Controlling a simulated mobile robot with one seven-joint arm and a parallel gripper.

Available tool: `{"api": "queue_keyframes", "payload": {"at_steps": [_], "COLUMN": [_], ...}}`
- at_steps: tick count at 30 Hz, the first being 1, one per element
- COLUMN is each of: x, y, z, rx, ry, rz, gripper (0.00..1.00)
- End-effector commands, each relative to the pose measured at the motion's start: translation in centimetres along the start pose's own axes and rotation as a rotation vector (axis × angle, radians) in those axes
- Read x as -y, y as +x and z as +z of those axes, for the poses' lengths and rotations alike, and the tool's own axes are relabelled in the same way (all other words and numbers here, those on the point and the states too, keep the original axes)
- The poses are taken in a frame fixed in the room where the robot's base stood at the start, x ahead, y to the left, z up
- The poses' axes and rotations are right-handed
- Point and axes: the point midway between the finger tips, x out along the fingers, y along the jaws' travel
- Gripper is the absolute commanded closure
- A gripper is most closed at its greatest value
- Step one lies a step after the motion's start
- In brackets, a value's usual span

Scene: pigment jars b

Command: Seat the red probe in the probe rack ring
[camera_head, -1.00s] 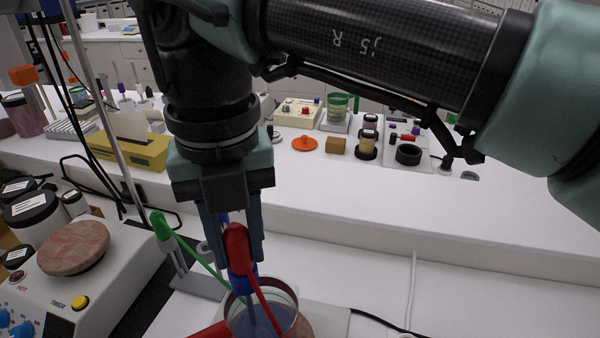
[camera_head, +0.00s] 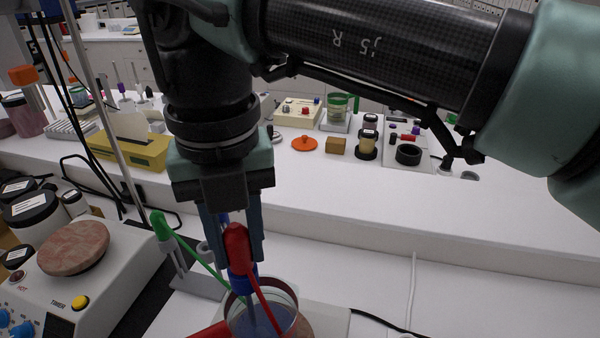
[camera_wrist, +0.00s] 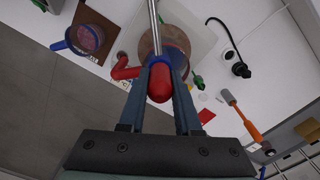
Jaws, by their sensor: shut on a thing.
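The red probe has a rounded red handle (camera_head: 237,245), held between the fingers of my gripper (camera_head: 236,255). In the wrist view the handle (camera_wrist: 160,84) sits between both fingertips (camera_wrist: 161,90), with a blue part around its far end and a metal rod (camera_wrist: 153,18) running beyond. In the head view a blue part (camera_head: 243,278) is below the handle, above a glass beaker (camera_head: 283,318) with bluish contents. I cannot tell whether this blue part is the probe rack ring or a collar, nor whether the probe is inside a ring. The probe's lower end is unclear.
A green-handled piece (camera_head: 160,224) stands left of my gripper near a grey stand (camera_head: 200,284). A hot plate (camera_head: 88,290) with a pinkish disc (camera_head: 73,248) is at the left. A red tube-like thing (camera_head: 210,330) lies beside the beaker.

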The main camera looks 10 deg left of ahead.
Motion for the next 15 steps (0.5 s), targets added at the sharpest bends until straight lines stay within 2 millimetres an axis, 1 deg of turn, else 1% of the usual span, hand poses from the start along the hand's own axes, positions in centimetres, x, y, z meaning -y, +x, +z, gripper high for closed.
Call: {"api": "queue_keyframes", "payload": {"at_steps": [15], "x": [0.00], "y": [-0.47], "z": [0.00], "rx": [0.000], "ry": [0.000], "rz": [0.000], "gripper": [1.00]}}
